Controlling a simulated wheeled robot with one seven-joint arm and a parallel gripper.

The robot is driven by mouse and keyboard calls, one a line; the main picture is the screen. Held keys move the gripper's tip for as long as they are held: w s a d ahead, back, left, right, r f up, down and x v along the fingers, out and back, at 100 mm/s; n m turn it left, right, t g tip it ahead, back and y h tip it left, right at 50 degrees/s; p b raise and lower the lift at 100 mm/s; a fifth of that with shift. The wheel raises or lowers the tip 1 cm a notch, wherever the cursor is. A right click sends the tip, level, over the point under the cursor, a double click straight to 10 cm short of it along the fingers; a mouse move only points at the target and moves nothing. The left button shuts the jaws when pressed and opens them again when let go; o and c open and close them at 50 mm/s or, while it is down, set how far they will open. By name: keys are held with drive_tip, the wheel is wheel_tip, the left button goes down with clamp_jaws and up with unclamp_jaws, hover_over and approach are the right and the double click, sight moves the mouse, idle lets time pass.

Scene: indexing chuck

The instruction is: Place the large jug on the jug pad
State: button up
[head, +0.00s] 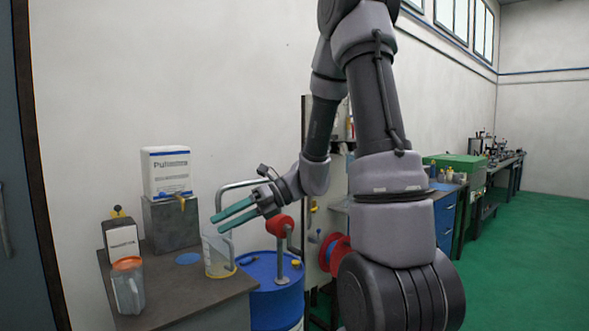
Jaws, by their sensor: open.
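A clear grey jug (217,262) stands upright near the right edge of the dark bench, with a yellow band at its base. A second clear jug (129,292) with an orange top stands at the bench's front left. I cannot tell for sure which is the large one. A flat blue disc (188,258), which looks like the jug pad, lies bare on the bench just left of the grey jug. My gripper (217,226) has teal fingers pointing left, spread apart and empty. It is at or just above the grey jug's top; contact cannot be told.
A blue drum (272,290) with a red-ended pump stands right of the bench. Bare bench lies in front of the disc.

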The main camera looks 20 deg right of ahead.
drive_tip(key=s+d+r+n+t+h, duration=0.3)
drive_tip(key=s+d+r+n+h, duration=0.2)
drive_tip(key=n, duration=0.7)
drive_tip(key=s+d+r+n+t+h, duration=0.3)
drive_tip(key=s+d+r+n+h, duration=0.3)
drive_tip(key=n, duration=0.7)
drive_tip(key=v, duration=0.2)
drive_tip(key=shift+d+r, duration=0.25)
drive_tip(key=shift+r, duration=0.15)
